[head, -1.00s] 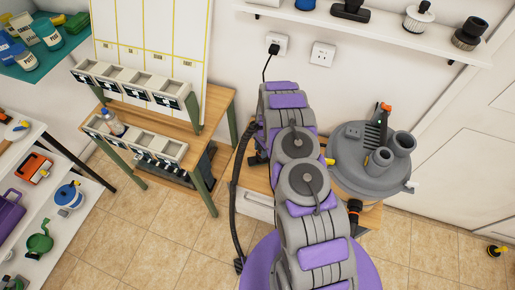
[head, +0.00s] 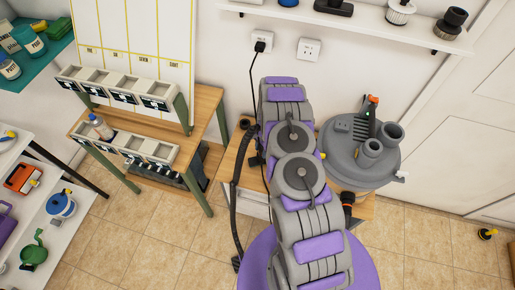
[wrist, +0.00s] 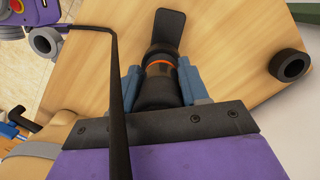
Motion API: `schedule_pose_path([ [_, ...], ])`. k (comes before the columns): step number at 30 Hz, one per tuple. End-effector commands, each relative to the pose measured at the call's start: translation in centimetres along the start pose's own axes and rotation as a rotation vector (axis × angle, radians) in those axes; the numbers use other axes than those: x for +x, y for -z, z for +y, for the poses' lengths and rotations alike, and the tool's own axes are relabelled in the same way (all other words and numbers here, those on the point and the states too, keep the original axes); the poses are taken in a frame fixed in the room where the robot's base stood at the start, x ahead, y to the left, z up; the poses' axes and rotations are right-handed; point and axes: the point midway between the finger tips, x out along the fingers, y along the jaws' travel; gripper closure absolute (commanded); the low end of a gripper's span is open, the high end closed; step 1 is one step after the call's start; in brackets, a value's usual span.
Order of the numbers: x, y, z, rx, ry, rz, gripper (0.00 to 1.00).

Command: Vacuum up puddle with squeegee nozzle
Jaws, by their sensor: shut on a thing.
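The vacuum (head: 350,160) has a grey round head with two round ports, an orange-topped part and a small green light. It stands at the right of the low wooden table in the head view. My gripper (wrist: 158,85) is shut on a black fitting with an orange band (wrist: 158,67), held between its two blue-grey fingers over the wooden surface in the wrist view. A flat dark piece (wrist: 166,28) extends beyond the fitting. I cannot tell whether this is the squeegee nozzle. I see no puddle in either current view.
A black ring-shaped piece (wrist: 292,65) lies on the wood at the right. A black hose (head: 236,190) hangs left of my arm. A workbench (head: 207,112) with bins stands at the left. Tiled floor (head: 425,245) is open at the right, apart from a small yellow-and-black item (head: 487,234).

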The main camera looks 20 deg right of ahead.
Motion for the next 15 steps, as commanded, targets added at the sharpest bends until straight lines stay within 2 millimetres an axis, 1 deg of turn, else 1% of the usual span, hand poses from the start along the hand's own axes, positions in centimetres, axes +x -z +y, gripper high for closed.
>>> schedule_pose_path([
  [4, -0.07, 0.31, 0.39, -0.001, 0.000, 0.000, 0.94],
  [15, -0.09, 0.43, 0.50, 0.000, 0.001, 0.000, 0.94],
])
